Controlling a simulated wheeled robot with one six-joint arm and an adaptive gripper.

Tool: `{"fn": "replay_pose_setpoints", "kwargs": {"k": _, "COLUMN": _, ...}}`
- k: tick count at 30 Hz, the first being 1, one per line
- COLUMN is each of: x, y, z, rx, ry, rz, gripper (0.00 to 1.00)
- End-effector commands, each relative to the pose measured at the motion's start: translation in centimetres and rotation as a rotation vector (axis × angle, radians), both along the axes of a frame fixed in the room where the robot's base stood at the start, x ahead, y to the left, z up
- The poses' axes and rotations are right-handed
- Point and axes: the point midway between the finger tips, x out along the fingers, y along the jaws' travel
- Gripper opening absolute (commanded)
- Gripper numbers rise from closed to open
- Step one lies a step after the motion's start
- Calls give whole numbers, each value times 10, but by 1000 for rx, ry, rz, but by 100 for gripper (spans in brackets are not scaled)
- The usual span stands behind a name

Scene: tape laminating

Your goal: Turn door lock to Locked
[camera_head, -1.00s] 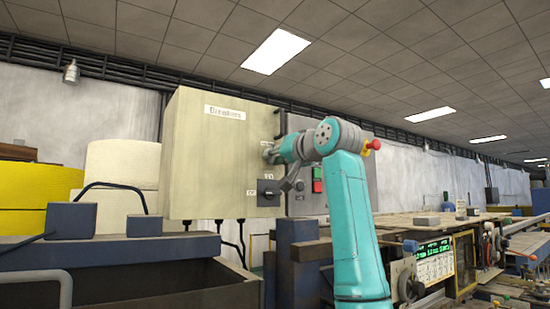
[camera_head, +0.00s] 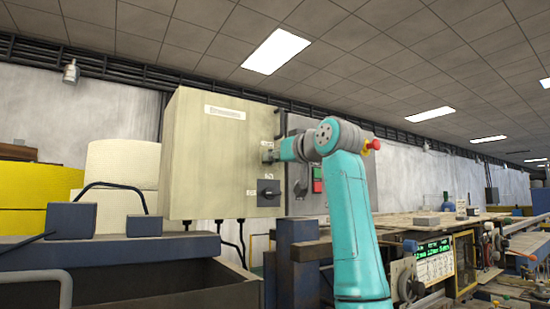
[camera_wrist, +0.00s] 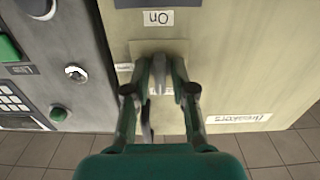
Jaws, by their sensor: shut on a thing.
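A beige breaker cabinet (camera_head: 215,150) hangs at the centre of the head view, and its front fills much of the wrist view (camera_wrist: 235,60). The door lock (camera_wrist: 159,70) is a small grey handle on the cabinet front, seen upside down in the wrist view. My gripper (camera_wrist: 160,84) is shut on this handle, a finger on each side. The fingers hide part of the lock and its labels; a small label (camera_wrist: 123,67) beside it is too small to read. In the head view my gripper (camera_head: 268,155) reaches the cabinet's right part.
A black rotary switch (camera_head: 268,192) sits below the lock, with an "On" label (camera_wrist: 158,18) between them. A grey control panel (camera_head: 300,125) with green and red buttons stands right beside the cabinet. A workbench (camera_head: 440,225) with machines extends to the right.

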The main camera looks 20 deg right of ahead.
Motion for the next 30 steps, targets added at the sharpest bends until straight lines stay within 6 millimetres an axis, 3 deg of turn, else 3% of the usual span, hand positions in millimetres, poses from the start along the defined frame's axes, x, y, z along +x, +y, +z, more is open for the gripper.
{"fn": "replay_pose_setpoints", "kwargs": {"k": 8, "x": 0, "y": 0, "z": -1, "rx": -1, "ry": 2, "rz": 0, "gripper": 0}}
{"fn": "replay_pose_setpoints", "kwargs": {"k": 9, "x": 0, "y": 0, "z": -1, "rx": 0, "ry": 2, "rz": 0, "gripper": 32}}
{"fn": "replay_pose_setpoints", "kwargs": {"k": 10, "x": 0, "y": 0, "z": -1, "rx": 0, "ry": 2, "rz": 0, "gripper": 36}}
{"fn": "replay_pose_setpoints", "kwargs": {"k": 22, "x": -5, "y": -2, "z": 1, "rx": 2, "ry": -2, "rz": -1, "gripper": 36}}
{"fn": "replay_pose_setpoints", "kwargs": {"k": 30, "x": -46, "y": -16, "z": 0, "rx": 1, "ry": -3, "rz": -2, "gripper": 36}}
